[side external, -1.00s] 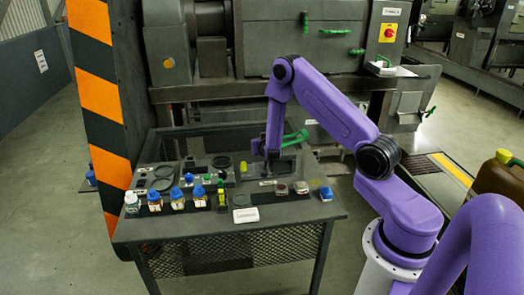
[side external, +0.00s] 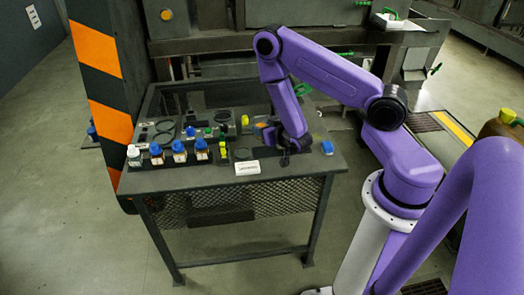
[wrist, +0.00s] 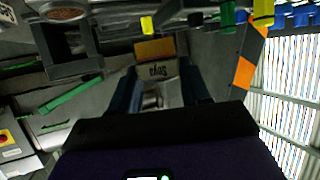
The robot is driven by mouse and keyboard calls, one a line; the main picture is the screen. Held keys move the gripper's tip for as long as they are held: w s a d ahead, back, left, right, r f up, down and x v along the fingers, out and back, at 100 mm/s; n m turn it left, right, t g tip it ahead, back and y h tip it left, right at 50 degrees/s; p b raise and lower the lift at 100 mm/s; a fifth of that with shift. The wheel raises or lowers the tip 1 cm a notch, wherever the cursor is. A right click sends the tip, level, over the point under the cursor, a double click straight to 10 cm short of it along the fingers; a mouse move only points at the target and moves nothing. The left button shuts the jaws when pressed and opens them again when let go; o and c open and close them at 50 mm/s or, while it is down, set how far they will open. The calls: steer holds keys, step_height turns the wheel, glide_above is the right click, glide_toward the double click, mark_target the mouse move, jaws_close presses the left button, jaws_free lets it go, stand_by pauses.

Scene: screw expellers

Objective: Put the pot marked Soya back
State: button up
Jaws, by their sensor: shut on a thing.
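In the wrist view the label reading Soya (wrist: 158,71) appears upside down between the two fingers of my gripper (wrist: 156,88). My gripper is shut on the Soya pot. An orange-yellow patch (wrist: 154,48) shows beside the label; I cannot tell whether it is part of the pot. In the side external view my gripper (side external: 287,157) points down low over the front right of the bench (side external: 200,183), and the held pot is mostly hidden there. I cannot tell whether the pot touches the bench.
Blue-capped bottles (side external: 179,151) and a white-capped bottle (side external: 134,156) line the bench's front left. A yellow item (side external: 223,148) and a white card (side external: 247,168) are near my gripper. A blue item (side external: 327,147) is at the right edge. The wrist view shows a dark square holder (wrist: 70,50).

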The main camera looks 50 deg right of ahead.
steer(key=shift+f, duration=3.75)
steer(key=shift+f, duration=0.15)
steer(key=o, duration=1)
steer(key=shift+c, duration=0.2)
